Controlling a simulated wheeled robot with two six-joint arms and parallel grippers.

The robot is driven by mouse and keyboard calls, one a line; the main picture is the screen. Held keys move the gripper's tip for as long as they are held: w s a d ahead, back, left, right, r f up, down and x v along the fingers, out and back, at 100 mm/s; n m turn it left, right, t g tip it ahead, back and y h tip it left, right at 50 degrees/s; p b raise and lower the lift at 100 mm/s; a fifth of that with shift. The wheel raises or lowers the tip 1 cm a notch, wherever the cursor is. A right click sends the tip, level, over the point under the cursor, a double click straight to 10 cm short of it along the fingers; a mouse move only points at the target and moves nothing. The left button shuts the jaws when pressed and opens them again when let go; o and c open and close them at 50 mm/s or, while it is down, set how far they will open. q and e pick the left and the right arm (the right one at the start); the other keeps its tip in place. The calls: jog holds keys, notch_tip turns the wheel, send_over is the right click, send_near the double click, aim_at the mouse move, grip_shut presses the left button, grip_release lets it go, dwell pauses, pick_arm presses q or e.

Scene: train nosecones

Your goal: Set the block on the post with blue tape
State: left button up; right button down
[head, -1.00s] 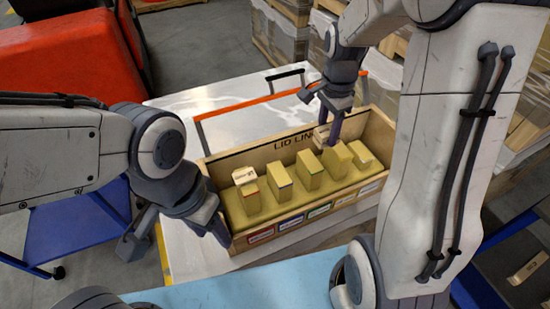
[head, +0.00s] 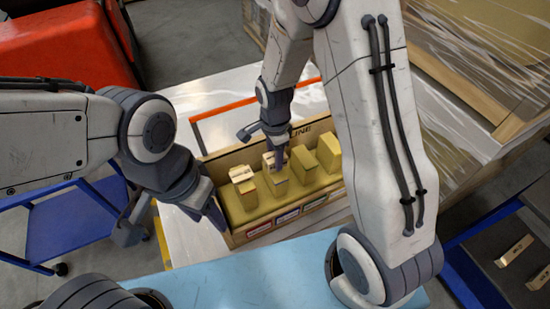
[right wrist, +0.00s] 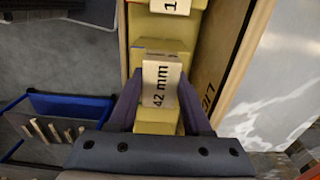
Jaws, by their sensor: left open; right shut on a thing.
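A pale wooden block marked 42 mm (right wrist: 161,83) is between the fingers of my right gripper (right wrist: 160,98). In the head view, my right gripper (head: 276,158) is shut on this block (head: 268,161), at the top of the second yellow post from the left (head: 276,186). That post has blue tape near its top. I cannot tell whether the block touches the post. My left gripper (head: 172,225) is open and empty at the left end of the wooden box.
The long wooden box (head: 262,145) holds a row of yellow posts. The leftmost post (head: 246,198), with red tape, has a block (head: 241,173) on it. Other posts (head: 303,165) stand to the right, partly behind my right arm. A light blue surface (head: 240,282) lies in front.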

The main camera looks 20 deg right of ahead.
jog(key=shift+f, duration=1.1)
jog(key=shift+f, duration=0.1)
jog(key=shift+f, duration=0.15)
jog(key=shift+c, duration=1.7)
grip_release()
